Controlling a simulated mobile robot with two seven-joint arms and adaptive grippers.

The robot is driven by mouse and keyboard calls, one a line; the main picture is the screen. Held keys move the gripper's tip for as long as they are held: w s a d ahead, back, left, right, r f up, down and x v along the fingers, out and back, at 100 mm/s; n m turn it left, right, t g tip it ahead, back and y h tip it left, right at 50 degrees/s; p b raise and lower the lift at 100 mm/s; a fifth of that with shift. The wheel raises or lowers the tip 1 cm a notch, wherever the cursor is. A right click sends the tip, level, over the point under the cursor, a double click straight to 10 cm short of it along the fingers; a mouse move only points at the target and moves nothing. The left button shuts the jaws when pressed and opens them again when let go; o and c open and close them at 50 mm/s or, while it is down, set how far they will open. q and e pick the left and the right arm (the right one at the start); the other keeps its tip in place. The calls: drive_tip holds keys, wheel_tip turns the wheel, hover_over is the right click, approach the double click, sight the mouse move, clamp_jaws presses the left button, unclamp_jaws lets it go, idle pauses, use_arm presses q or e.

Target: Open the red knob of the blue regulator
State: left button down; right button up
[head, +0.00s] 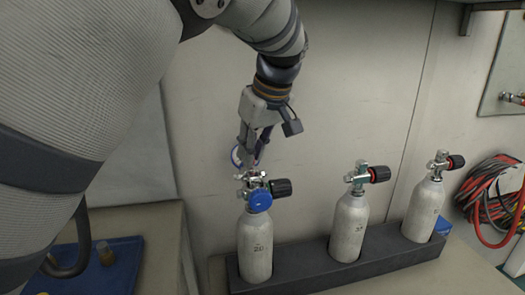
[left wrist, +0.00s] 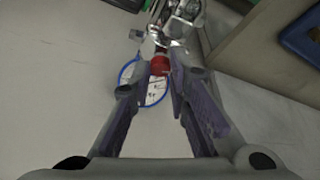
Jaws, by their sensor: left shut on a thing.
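My left gripper (head: 252,156) reaches down over the leftmost grey tank (head: 255,245) in the head view. In the left wrist view its two fingers (left wrist: 159,72) are on either side of the red knob (left wrist: 160,66) and shut on it. The blue regulator shows as a blue round cap (head: 259,200) on metal fittings at the tank's top. A white gauge with a blue rim (head: 236,157) is beside the fingers; it also shows behind them in the left wrist view (left wrist: 155,94). The red knob is hidden in the head view. My right gripper is not in view.
Two more tanks (head: 349,226) (head: 424,210) with black and red knobs stand in the same dark rack (head: 320,274). A blue tray (head: 100,280) lies at lower left. Red and black hoses (head: 487,192) hang at right. A plain wall is close behind.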

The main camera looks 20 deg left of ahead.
use_arm(q)
drive_tip(key=n, duration=0.1)
drive_tip(key=n+g+b, duration=0.1)
drive_tip(key=n, duration=0.2)
drive_tip(key=shift+w+f+g, duration=0.25)
drive_tip(key=shift+f+g, duration=0.05)
drive_tip(key=shift+g, duration=0.1)
drive_tip(key=shift+d+r+n+g+b, duration=0.1)
drive_tip(key=shift+n+g+b, duration=0.55)
drive_tip(key=shift+n, duration=1.05)
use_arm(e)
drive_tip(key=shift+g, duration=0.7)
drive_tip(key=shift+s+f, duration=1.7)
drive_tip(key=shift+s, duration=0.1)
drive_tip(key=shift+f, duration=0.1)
use_arm(q)
drive_tip(key=c, duration=1.5)
unclamp_jaws()
drive_tip(key=shift+r, duration=0.1)
drive_tip(key=shift+r, duration=0.1)
